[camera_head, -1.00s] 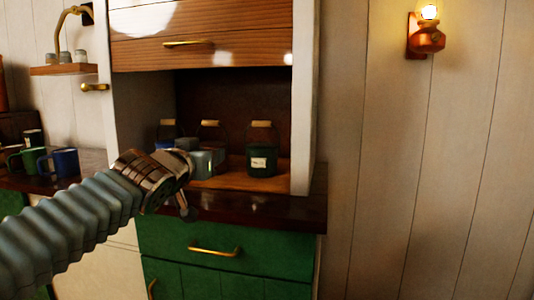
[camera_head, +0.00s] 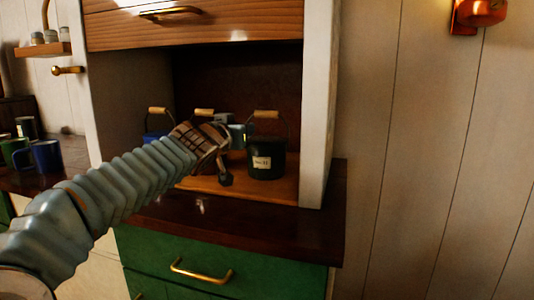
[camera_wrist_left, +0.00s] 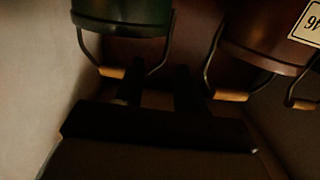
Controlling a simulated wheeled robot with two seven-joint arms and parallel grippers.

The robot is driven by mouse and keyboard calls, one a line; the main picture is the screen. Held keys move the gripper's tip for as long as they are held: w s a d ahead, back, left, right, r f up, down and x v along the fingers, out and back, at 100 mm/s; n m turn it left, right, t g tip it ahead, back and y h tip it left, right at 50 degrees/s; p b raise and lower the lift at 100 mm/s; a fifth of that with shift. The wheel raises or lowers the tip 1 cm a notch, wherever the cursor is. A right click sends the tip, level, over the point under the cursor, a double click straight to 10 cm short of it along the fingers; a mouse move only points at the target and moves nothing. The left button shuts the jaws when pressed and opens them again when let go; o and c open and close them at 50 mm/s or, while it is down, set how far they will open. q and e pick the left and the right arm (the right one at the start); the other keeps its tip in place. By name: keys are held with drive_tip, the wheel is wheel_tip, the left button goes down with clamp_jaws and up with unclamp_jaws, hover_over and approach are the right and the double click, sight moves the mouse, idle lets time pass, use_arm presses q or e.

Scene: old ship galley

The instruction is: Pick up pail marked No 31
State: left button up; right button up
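The dark green pail (camera_head: 266,158) with a white label that looks like "No. 31" stands upright on the cabinet shelf, its wooden-gripped handle raised. It also shows upside down at the upper left of the left wrist view (camera_wrist_left: 122,14). My left gripper (camera_head: 241,134) is inside the cabinet, just left of this pail near rim height. In the left wrist view its two dark fingers (camera_wrist_left: 158,88) are spread apart with nothing between them, the left finger close beside the green pail's handle grip. My right gripper is out of view.
A reddish-brown pail (camera_wrist_left: 262,40) stands alongside; a label reading 46 shows at the wrist view's right edge. A blue pail (camera_head: 154,138) is partly hidden behind my arm. The cabinet's right wall (camera_head: 318,110) is close to the green pail. Mugs (camera_head: 42,157) stand on the left counter.

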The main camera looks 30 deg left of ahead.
use_arm(q)
drive_tip(key=p+x, duration=0.1)
drive_tip(key=x, duration=0.5)
drive_tip(key=shift+d, duration=0.15)
drive_tip(key=shift+c, duration=0.5)
clamp_jaws()
drive_tip(key=shift+r, duration=0.2)
idle(0.5)
